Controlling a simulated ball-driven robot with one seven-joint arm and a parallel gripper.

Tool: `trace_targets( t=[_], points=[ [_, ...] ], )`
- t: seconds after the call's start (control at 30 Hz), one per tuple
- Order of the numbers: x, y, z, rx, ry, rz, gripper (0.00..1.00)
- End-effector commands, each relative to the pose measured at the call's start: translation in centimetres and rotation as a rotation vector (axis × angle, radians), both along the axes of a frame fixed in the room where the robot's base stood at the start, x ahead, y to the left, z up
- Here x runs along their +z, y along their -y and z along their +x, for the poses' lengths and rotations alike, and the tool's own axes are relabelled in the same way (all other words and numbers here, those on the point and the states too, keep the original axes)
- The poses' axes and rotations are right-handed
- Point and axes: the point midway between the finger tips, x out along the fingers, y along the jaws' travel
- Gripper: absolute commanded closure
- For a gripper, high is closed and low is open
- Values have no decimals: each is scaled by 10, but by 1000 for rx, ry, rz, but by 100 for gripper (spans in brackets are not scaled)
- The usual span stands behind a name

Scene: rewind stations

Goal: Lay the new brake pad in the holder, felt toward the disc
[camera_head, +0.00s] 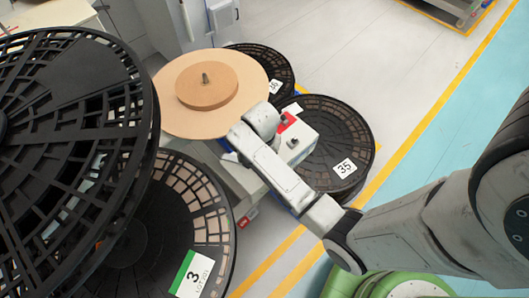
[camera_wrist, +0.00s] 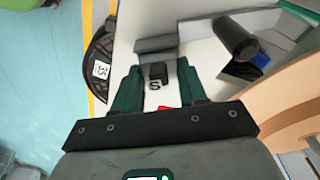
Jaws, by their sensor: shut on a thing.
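In the wrist view, my gripper (camera_wrist: 157,76) has its two green fingers on either side of a small dark block (camera_wrist: 159,70), which looks like the brake pad. A pale patch with a dark mark shows just below the block. I cannot tell which way its felt faces. A grey bracket (camera_wrist: 156,44), probably the holder, lies just beyond the fingertips; I cannot tell if the block touches it. The tan disc (camera_wrist: 285,98) is at the right, and it also shows in the head view (camera_head: 169,112). There my arm hides the gripper and block.
A dark cylinder (camera_wrist: 236,38) sticks up right of the bracket. In the head view, a pale box with a red patch (camera_head: 287,121) stands beside my arm. Black reels, including one marked 35 (camera_head: 359,133), surround the station. Open floor lies at the upper right.

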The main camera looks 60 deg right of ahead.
Motion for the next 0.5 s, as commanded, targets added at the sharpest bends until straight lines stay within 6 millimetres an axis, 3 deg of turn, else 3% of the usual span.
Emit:
trace_targets(
  t=[0.13, 0.47, 0.5],
  points=[
    [-10, 0, 0, 0, 0, 0, 89],
    [-13, 0, 0, 0, 1, -1, 89],
    [-14, 0, 0, 0, 1, -1, 57]
  ],
)
